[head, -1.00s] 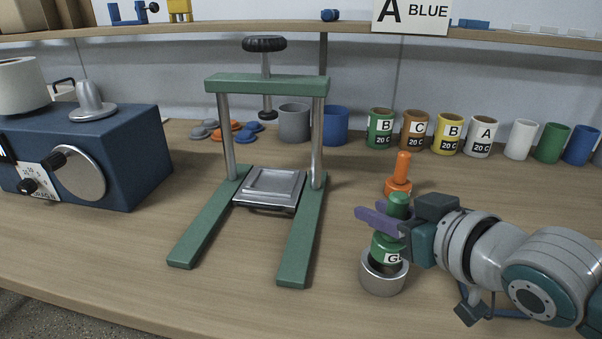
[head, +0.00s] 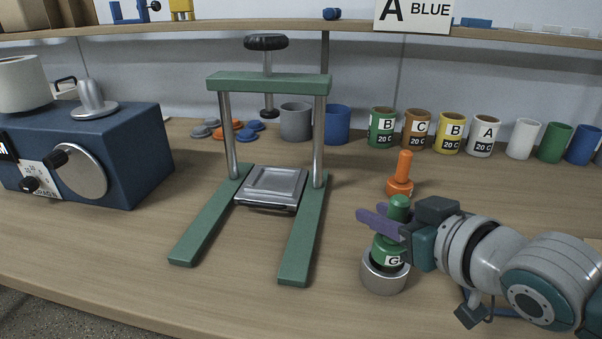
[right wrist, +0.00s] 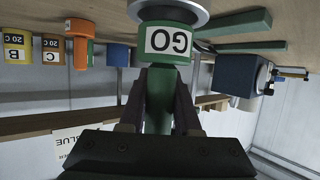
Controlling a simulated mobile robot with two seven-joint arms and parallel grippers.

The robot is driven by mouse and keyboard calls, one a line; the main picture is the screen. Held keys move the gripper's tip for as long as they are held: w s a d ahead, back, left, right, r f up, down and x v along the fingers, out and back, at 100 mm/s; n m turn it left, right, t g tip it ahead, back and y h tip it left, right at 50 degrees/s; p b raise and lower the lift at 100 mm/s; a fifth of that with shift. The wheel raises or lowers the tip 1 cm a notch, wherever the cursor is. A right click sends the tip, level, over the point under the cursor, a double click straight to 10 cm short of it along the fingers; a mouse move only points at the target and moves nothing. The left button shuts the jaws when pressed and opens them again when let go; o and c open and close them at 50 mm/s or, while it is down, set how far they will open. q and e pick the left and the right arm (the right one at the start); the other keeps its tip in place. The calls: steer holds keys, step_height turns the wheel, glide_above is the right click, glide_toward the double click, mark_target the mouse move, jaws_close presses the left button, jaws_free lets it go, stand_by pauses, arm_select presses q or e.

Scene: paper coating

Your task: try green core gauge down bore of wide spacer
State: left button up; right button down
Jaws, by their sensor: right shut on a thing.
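The green core gauge (head: 387,250) stands upright at the mouth of the wide spacer (head: 384,278), a short grey metal ring on the table. Its lower part is hidden inside or behind the ring's rim; how deep it sits I cannot tell. My right gripper (head: 396,222) is shut on the gauge's neck, below its round green knob. In the right wrist view the gauge (right wrist: 165,42) carries a white "GO" label, with the spacer (right wrist: 170,10) beyond it. My left gripper is not in view.
An orange gauge (head: 399,178) stands close behind the green one. A green-framed press (head: 268,85) stands left of centre. Several labelled cups (head: 448,134) line the back. A blue machine (head: 90,150) is at the far left. The table between press and spacer is clear.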

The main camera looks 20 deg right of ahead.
mark_target(377, 240)
steer(key=shift+f+b, duration=0.5)
steer(key=shift+f, duration=0.2)
steer(key=shift+f+b, duration=1.35)
steer(key=shift+f, duration=0.3)
steer(key=c, duration=0.5)
jaws_free()
steer(key=shift+c, duration=0.2)
steer(key=p+v, duration=0.2)
steer(key=v, duration=0.8)
steer(key=shift+p, duration=0.35)
